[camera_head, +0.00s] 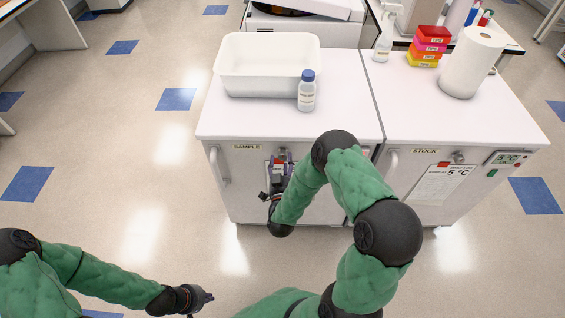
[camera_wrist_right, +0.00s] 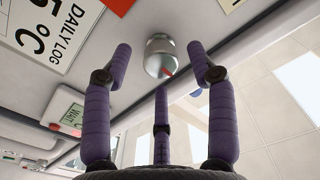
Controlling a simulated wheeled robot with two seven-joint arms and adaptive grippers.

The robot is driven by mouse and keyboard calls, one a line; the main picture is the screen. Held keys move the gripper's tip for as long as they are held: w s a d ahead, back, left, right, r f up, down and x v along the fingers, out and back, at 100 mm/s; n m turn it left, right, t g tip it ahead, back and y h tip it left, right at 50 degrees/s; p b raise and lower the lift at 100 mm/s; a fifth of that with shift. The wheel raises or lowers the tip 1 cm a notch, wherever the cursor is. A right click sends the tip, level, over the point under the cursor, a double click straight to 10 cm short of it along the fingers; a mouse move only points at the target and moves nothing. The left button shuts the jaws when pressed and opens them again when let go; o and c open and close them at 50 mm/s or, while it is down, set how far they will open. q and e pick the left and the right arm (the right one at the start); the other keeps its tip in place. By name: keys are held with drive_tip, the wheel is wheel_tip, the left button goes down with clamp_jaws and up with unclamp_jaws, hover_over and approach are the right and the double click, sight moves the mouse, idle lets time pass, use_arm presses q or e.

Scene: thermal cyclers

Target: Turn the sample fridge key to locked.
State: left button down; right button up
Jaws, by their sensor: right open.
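The sample fridge (camera_head: 246,190) is the left white cabinet, labelled SAMPLE (camera_head: 246,147) near its top edge. My right gripper (camera_head: 279,163) is at its front and hides the key area in the head view. In the right wrist view a round silver lock knob (camera_wrist_right: 158,50) with a small red mark sits on the fridge front. The right gripper's purple fingers (camera_wrist_right: 159,66) are open, spread around the knob, with gaps visible on both sides. My left gripper (camera_head: 203,299) hangs over the floor at the bottom, away from the fridge; its finger state is unclear.
The stock fridge (camera_head: 408,208) stands to the right with its own knob (camera_head: 458,157). A white tub (camera_head: 268,84) and a blue-capped bottle (camera_head: 307,95) stand on the sample fridge. A door handle (camera_head: 218,166) is at its left. A tilted display (camera_wrist_right: 66,114) shows in the wrist view.

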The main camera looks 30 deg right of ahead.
drive_tip(key=shift+w+d, duration=0.3)
drive_tip(key=shift+w, duration=0.15)
drive_tip(key=c, duration=1.1)
drive_tip(key=shift+c, duration=0.2)
